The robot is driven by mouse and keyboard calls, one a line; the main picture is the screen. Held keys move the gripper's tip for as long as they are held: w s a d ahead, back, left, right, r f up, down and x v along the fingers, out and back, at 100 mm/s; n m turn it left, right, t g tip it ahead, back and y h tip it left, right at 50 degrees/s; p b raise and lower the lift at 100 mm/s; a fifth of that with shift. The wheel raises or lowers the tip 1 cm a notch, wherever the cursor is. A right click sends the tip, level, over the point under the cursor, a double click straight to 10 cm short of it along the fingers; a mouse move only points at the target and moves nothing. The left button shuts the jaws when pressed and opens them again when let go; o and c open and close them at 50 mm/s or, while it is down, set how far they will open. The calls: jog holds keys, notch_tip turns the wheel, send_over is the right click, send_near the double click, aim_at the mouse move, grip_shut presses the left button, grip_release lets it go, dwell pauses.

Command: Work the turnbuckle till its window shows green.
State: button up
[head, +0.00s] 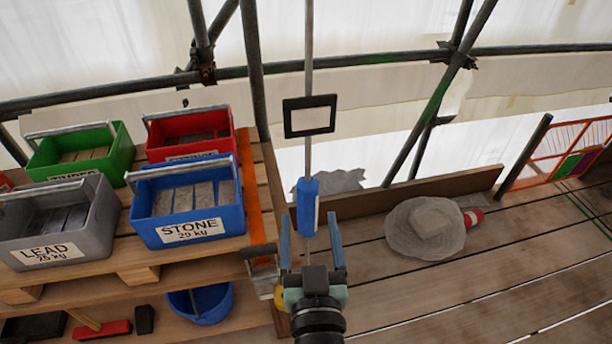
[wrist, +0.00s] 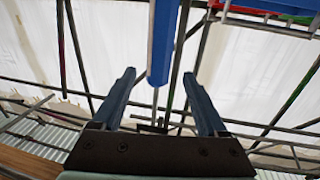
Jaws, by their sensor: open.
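The turnbuckle (head: 308,205) is a blue upright cylinder on a thin vertical rod, left of the head view's middle. A narrow pale strip shows on its right side; I see no green on it. A black square frame (head: 290,118) with a pale inside sits higher on the rod. My gripper (head: 310,222) is open, its two blue fingers on either side of the turnbuckle's lower end in the head view. In the wrist view the blue body (wrist: 163,42) stands beyond and above my open fingers (wrist: 159,76), with no contact visible.
Blue STONE (head: 190,232), grey LEAD (head: 50,255), green (head: 110,160) and red (head: 170,128) crates stand on pallets at left. A blue bucket (head: 215,305) sits below. Scaffold tubes (head: 440,95) cross behind. A grey heap (head: 425,228) lies on the planks at right.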

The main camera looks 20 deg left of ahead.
aim_at(307, 184)
jog(key=p+x, duration=0.2)
jog(key=x, duration=0.8)
jog(key=shift+d+p, duration=0.1)
jog(key=shift+p, duration=0.3)
grip_shut()
